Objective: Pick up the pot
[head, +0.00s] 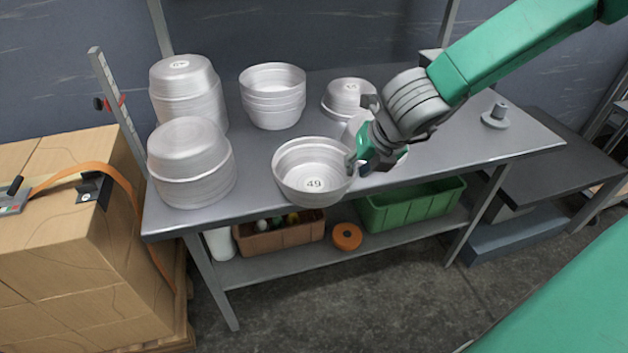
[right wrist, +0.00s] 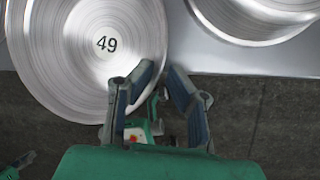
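A silver pot marked 49 (head: 300,190) is at the table's front edge, open side up, and its lower part overlaps that edge in the head view. It also shows from above in the right wrist view (right wrist: 60,60). My right gripper (head: 357,164) is at the pot's right rim. In the right wrist view its two fingers (right wrist: 162,72) are apart, with a narrow gap between the tips. The left finger overlaps the pot's inside and the right finger is outside the rim. Whether they touch the wall is unclear. My left gripper does not show in the head view.
The grey table (head: 470,150) also holds two upside-down pot stacks (head: 190,165), an upright pot stack (head: 272,97) and pots behind my right gripper (head: 345,95). A small grey weight (head: 495,118) stands at right. Cardboard boxes (head: 60,250) are at left; bins (head: 415,207) sit below.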

